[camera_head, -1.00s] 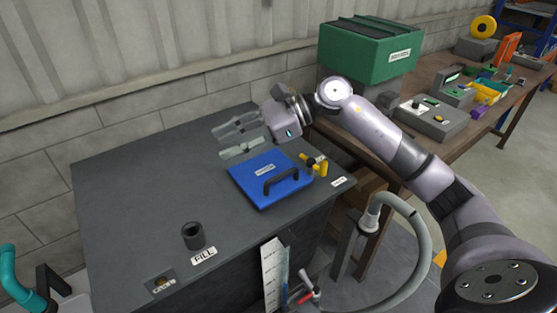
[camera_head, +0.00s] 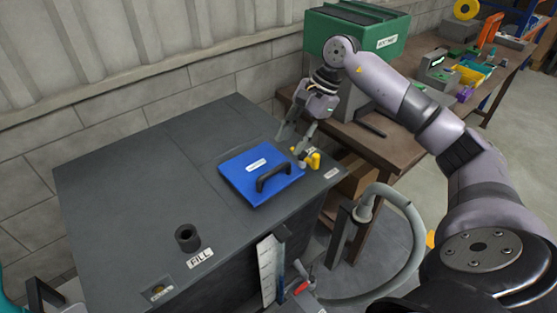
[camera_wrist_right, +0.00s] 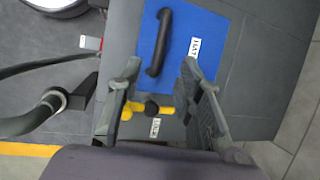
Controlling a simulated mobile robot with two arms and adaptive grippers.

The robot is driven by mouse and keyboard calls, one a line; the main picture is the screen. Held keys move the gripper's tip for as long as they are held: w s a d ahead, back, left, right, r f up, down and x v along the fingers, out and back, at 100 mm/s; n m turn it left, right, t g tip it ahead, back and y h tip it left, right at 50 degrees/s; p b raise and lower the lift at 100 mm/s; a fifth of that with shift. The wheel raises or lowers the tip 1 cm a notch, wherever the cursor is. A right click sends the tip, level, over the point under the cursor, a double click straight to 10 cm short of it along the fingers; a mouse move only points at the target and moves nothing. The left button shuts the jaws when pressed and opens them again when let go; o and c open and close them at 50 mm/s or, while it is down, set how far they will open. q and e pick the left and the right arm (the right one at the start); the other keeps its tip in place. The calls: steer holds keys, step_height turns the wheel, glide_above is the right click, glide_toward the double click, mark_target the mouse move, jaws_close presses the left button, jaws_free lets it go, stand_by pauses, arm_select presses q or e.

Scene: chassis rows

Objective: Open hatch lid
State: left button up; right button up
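The blue hatch lid (camera_head: 238,178) lies flat and shut on the dark grey tank top (camera_head: 130,190), its black handle (camera_head: 272,176) at the front. A yellow latch (camera_head: 314,160) with a dark knob sits beside the lid's right edge. My right gripper (camera_head: 290,142) is open and empty, pointing down by the latch. In the right wrist view the gripper (camera_wrist_right: 160,68) has its fingers spread either side of the latch's dark knob (camera_wrist_right: 152,108), with the lid (camera_wrist_right: 205,25) and handle (camera_wrist_right: 159,42) beyond. Whether a finger touches the latch cannot be told. My left gripper is not in view.
A black filler neck (camera_head: 187,237) stands on the tank top's front left. A grey hose (camera_head: 415,240) loops at the tank's right. A workbench (camera_head: 385,150) with a green box (camera_head: 345,45) stands behind right. The tank top's left part is mostly clear.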

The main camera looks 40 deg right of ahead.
mark_target(276, 169)
steer(key=p+x, duration=0.2)
steer(key=x, duration=0.5)
steer(key=shift+a+f, duration=0.15)
steer(key=shift+a, duration=0.05)
steer(key=shift+w+a+f, duration=0.1)
steer(key=shift+a+f, duration=0.05)
steer(key=shift+f, duration=0.4)
steer(key=shift+c, duration=0.6)
jaws_close()
